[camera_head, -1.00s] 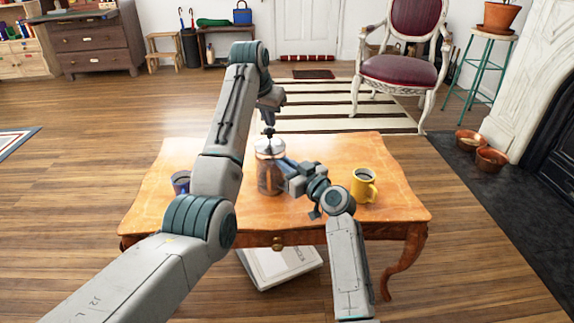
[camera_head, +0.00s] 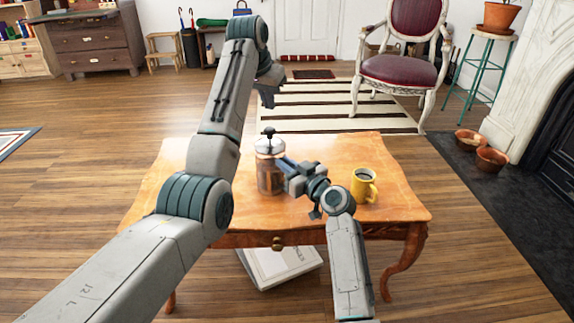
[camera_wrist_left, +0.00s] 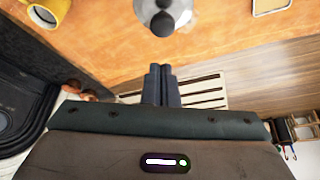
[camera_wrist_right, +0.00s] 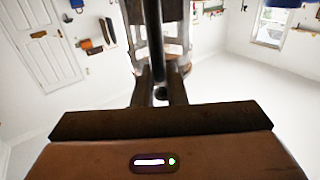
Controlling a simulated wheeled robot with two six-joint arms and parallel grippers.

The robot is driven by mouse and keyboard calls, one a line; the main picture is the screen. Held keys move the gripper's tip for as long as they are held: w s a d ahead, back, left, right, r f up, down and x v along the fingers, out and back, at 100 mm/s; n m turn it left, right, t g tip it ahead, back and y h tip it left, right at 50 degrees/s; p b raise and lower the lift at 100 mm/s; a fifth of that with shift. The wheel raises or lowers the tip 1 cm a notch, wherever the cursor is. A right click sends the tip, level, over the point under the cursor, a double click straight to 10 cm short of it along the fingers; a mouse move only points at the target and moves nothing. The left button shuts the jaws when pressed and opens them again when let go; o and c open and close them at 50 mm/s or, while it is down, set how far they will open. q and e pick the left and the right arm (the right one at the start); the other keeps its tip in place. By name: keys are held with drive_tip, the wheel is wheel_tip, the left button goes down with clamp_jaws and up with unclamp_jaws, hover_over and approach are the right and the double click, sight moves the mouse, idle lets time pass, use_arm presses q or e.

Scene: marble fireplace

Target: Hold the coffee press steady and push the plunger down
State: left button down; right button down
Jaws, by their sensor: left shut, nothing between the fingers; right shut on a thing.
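The coffee press (camera_head: 269,178) stands upright on the wooden table, with dark contents, a metal lid and a black plunger knob (camera_head: 268,131) just above the lid. My right gripper (camera_head: 283,168) is shut on its dark handle; the handle (camera_wrist_right: 153,40) runs between the fingers (camera_wrist_right: 160,88) in the right wrist view. My left gripper (camera_head: 268,100) is shut and empty, above the press and clear of the knob. In the left wrist view its closed fingers (camera_wrist_left: 161,84) point toward the lid and knob (camera_wrist_left: 162,24), with a gap between.
A yellow mug (camera_head: 364,186) with dark liquid stands right of the press on the table (camera_head: 330,152). A book (camera_head: 283,266) lies on the floor under the table. A striped rug (camera_head: 330,108) and a chair (camera_head: 400,70) are behind. My left arm hides the table's left part.

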use_arm(q)
drive_tip(key=v, duration=0.7)
drive_tip(key=shift+r, duration=0.15)
drive_tip(key=shift+a, duration=0.1)
use_arm(e)
drive_tip(key=c, duration=1.4)
unclamp_jaws()
